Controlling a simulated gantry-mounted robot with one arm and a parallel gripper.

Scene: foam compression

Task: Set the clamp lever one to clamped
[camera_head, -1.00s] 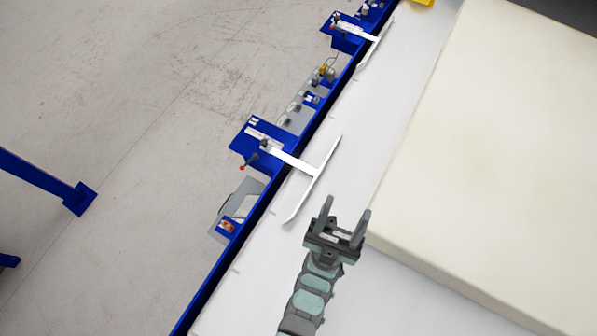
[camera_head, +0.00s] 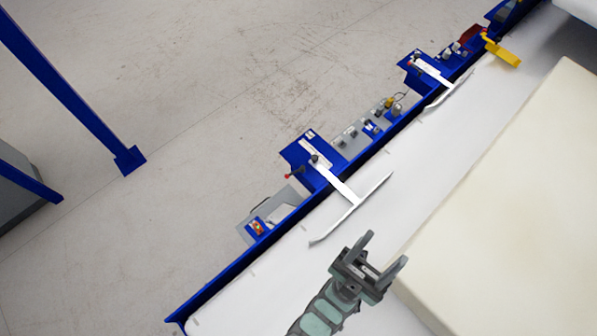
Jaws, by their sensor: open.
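Two clamps sit on blue brackets along the blue side rail, and I cannot tell which is number one. The nearer clamp (camera_head: 330,172) has a white T-shaped bar reaching over the white bed, and a small lever with a red knob (camera_head: 287,176) on its outer side. The farther clamp (camera_head: 431,70) looks alike, with a red knob near its bracket. My gripper (camera_head: 386,250) is open and empty above the bed, to the lower right of the nearer clamp's bar and apart from it. Its two fingers point up and right.
A large cream foam block (camera_head: 510,190) fills the right side, close to my gripper. Control boxes with switches (camera_head: 368,128) sit on the rail between the clamps. A yellow part (camera_head: 501,52) stands at the far end. The white bed (camera_head: 290,275) is bare at lower left.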

